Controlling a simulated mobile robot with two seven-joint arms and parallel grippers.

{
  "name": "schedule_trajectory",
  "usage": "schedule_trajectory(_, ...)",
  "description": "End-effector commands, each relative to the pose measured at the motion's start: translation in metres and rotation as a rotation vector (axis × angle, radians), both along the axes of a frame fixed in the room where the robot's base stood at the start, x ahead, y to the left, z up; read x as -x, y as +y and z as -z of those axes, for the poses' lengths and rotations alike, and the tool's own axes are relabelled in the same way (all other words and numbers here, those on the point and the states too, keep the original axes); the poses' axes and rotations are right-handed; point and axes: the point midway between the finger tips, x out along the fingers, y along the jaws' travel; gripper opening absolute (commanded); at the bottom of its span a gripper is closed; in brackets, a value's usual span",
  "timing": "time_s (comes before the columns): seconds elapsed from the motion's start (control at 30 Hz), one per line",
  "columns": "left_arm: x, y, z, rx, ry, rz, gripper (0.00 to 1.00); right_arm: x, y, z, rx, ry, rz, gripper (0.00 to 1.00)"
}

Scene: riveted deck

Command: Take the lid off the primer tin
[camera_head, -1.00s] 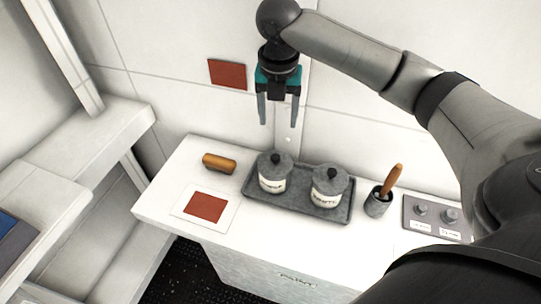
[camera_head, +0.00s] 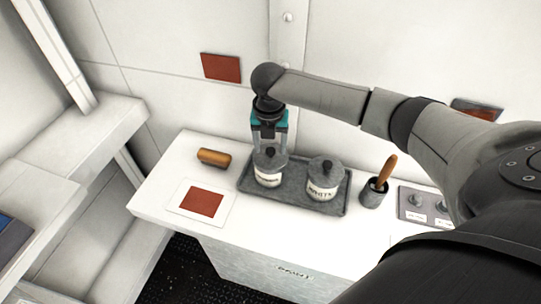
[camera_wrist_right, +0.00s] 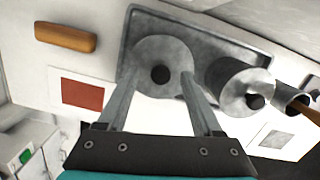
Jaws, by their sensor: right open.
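Two grey lidded tins with dark knobs and white labels stand side by side on a grey tray (camera_head: 341,197). The left tin (camera_head: 268,178) and the right tin (camera_head: 322,189) both have their lids on. Their labels are too small to read surely, so I cannot tell which is primer. My right gripper (camera_head: 268,149) is open and points down at the left tin's lid (camera_head: 270,158). In the right wrist view, its fingers (camera_wrist_right: 160,84) lie on either side of that lid's knob (camera_wrist_right: 160,74), holding nothing. Whether they touch the lid is unclear. My left gripper is out of view.
An orange-brown roller-shaped object (camera_head: 214,157) and a card with a red patch (camera_head: 202,202) lie on the white counter left of the tray. A grey cup (camera_head: 373,194) with a wooden handle and a grey knob panel (camera_head: 412,206) stand to the right.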

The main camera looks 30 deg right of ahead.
Motion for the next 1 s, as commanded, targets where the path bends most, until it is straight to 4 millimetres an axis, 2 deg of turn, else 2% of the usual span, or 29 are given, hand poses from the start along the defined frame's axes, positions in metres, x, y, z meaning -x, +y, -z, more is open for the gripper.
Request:
schedule_trajectory(0.1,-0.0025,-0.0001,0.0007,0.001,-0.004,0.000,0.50,0.0000,-0.0015,0.0115,0.002,0.002,0.000,0.67)
schedule_trajectory(0.37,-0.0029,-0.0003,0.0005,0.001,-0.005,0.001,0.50,-0.0005,-0.0015,0.0125,0.002,0.001,-0.001,0.66)
schedule_trajectory(0.9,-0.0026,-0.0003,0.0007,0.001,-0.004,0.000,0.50,-0.0005,-0.0017,0.0120,0.002,0.001,-0.001,0.05)
schedule_trajectory(1.0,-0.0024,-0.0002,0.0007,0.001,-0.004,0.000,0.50,-0.0005,-0.0018,0.0119,0.002,0.000,0.000,0.00)
